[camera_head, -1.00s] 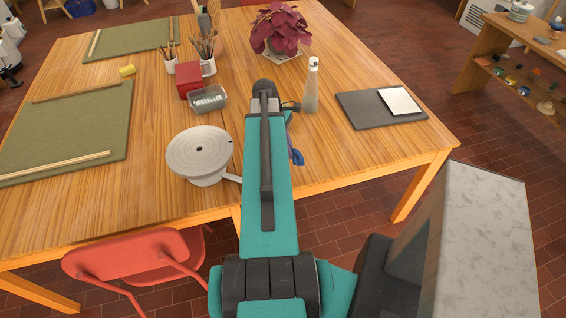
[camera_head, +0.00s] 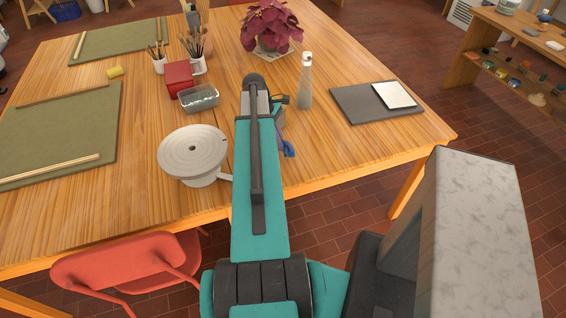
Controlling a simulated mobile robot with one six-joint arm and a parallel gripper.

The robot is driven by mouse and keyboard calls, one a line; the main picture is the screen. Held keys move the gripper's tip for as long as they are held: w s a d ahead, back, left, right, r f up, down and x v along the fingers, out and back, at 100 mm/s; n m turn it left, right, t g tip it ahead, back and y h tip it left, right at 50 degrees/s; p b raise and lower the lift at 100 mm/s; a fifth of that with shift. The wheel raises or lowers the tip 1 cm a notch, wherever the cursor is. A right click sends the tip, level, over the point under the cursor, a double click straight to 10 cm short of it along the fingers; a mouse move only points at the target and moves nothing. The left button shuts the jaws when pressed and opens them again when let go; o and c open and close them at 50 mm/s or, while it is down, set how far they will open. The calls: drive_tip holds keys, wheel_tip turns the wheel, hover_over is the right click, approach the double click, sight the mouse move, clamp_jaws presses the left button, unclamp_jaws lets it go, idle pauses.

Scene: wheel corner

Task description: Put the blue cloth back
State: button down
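A small part of the blue cloth (camera_head: 288,149) shows just right of my teal arm, over the near part of the wooden table (camera_head: 330,155). The arm hides the rest of the cloth. My arm reaches forward over the table, and its far end is by the spray bottle. Only a small dark part of the arm's end shows there, and my gripper's fingers are hidden behind the arm. I cannot tell whether they touch or hold the cloth.
A white banding wheel (camera_head: 193,150) stands left of my arm. A pale bottle (camera_head: 305,82) and grey board (camera_head: 358,105) are right. A red chair (camera_head: 125,265) is at the front.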

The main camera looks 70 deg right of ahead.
drive_tip(key=shift+f, duration=0.2)
drive_tip(key=c, duration=1.3)
unclamp_jaws()
drive_tip(key=shift+w+r, duration=0.1)
drive_tip(key=shift+b+v, duration=1.55)
drive_tip(key=shift+v, duration=5.25)
